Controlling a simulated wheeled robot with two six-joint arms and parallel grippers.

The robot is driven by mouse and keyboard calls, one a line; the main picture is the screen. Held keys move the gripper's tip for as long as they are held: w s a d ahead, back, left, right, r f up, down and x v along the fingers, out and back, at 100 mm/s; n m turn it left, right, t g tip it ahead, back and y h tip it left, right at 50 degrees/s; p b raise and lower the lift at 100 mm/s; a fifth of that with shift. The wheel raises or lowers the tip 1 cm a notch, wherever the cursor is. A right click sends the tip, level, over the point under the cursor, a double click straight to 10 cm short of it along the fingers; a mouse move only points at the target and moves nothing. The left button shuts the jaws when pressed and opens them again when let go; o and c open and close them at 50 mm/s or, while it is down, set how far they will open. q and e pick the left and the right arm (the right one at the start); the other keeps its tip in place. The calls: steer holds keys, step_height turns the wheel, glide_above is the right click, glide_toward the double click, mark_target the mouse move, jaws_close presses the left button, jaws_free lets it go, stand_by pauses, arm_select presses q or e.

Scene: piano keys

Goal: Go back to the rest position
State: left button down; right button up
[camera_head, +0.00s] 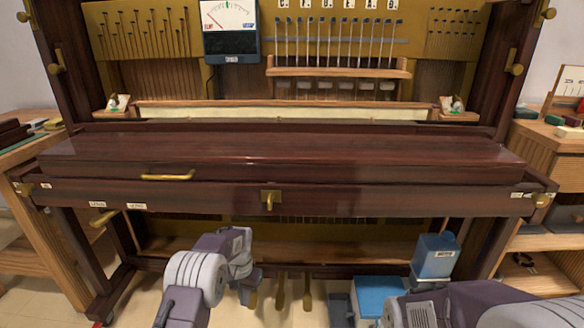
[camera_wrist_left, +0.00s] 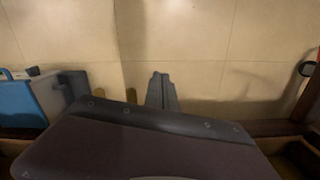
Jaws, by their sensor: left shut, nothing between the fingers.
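My left gripper (camera_head: 246,272) is low in front of the piano, below the closed keyboard lid, in the head view. Its fingers also show in the left wrist view (camera_wrist_left: 162,91), shut together and empty, with the pale floor beyond them. It holds nothing and appears apart from the piano.
Brass pedals (camera_head: 280,292) stand below the piano. A blue container (camera_head: 435,256) and a blue-topped box (camera_head: 382,293) are at the lower right. Wooden benches (camera_head: 40,160) flank the piano. Floor (camera_head: 140,297) shows at the lower left.

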arm_select(q)
steer(key=s+a+r+n+t+p, duration=0.15)
steer(key=s+r+p, duration=0.6)
steer(key=r, duration=0.75)
steer(key=s+a+r+n+p, duration=0.1)
steer(key=s+r+p, duration=0.3)
steer(key=s, duration=0.5)
steer(key=s+a+r+n+p, duration=0.1)
steer(key=s+r, duration=0.4)
steer(key=s, duration=0.4)
step_height(320, 180, up, 37)
steer(key=p, duration=3.7)
steer(key=shift+d, duration=0.3)
steer(key=shift+r, duration=0.1)
